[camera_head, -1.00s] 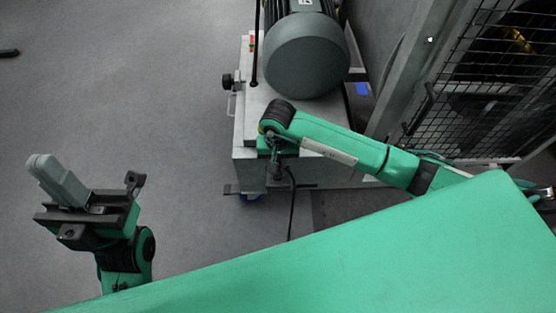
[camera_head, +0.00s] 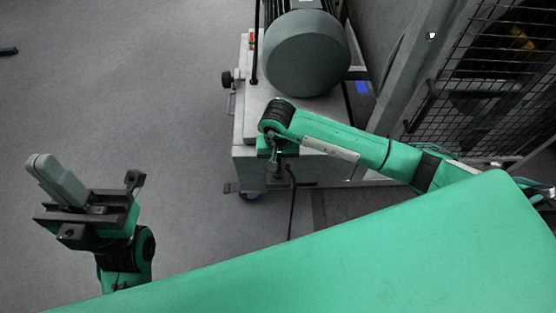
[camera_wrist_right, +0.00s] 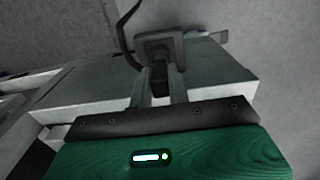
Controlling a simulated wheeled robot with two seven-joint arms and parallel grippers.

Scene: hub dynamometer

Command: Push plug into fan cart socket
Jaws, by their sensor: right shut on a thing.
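My right gripper (camera_wrist_right: 161,88) is shut on a dark plug (camera_wrist_right: 159,74) in the right wrist view. Just beyond the plug is a square dark grey fitting (camera_wrist_right: 158,45), likely the socket; I cannot tell how deep the plug sits. A black cable (camera_wrist_right: 124,38) runs beside it. In the head view, my right arm hides most of the plug and socket at the near side of the light grey fan cart (camera_head: 252,118). My left gripper (camera_head: 42,163) is empty, its grey fingers together, over the floor at left.
A large grey motor (camera_head: 306,52) sits on the cart. A mesh cage (camera_head: 500,75) stands at right. The black cable (camera_head: 292,205) hangs to the floor below the right gripper. The floor at left is clear, apart from a small dark object (camera_head: 8,51).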

